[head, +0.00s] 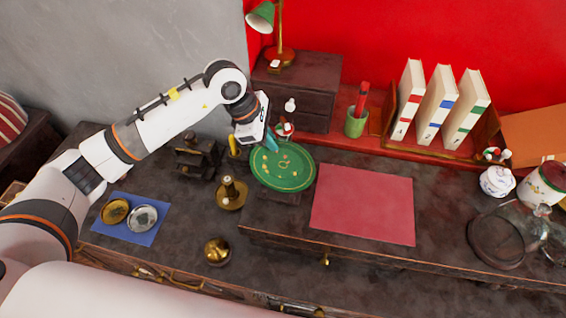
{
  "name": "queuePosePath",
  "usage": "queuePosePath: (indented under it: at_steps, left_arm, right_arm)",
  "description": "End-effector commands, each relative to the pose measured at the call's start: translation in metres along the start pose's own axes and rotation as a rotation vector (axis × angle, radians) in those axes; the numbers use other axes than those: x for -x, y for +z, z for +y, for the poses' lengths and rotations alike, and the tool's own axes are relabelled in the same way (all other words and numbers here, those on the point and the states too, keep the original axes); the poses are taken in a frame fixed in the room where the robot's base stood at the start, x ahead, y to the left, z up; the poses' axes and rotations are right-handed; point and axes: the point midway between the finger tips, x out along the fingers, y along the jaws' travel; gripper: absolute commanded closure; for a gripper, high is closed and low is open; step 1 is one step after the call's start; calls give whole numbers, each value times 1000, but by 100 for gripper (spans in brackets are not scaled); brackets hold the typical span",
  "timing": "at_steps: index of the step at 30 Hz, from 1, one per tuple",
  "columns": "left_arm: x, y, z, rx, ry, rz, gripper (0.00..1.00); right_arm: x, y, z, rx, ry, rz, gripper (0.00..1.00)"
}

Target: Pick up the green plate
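The green plate (296,176) is round, with gold marks and a gold line inside its rim. It is left of the red mat, above a small dark block or stand that is mostly hidden under it. My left gripper (270,141) points down at the plate's upper left rim, and its fingertips overlap the rim in the head view. I cannot tell whether they touch or grasp the plate. My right gripper is not in view.
A red mat (362,205) lies right of the plate. A brass candlestick (231,194) stands close on its left. A green cup (356,126), a dark drawer box (302,80) and several books (437,105) stand behind. A glass dome (497,238) is at right.

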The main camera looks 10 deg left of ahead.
Motion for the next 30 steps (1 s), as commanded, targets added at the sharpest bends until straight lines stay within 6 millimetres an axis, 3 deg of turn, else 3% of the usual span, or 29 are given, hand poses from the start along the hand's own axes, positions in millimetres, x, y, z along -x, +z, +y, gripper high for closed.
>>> queuePosePath:
  at_steps: [30]
  left_arm:
    - [7,4,-6,4,-4,4,100]
  right_arm:
    - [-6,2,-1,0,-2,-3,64]
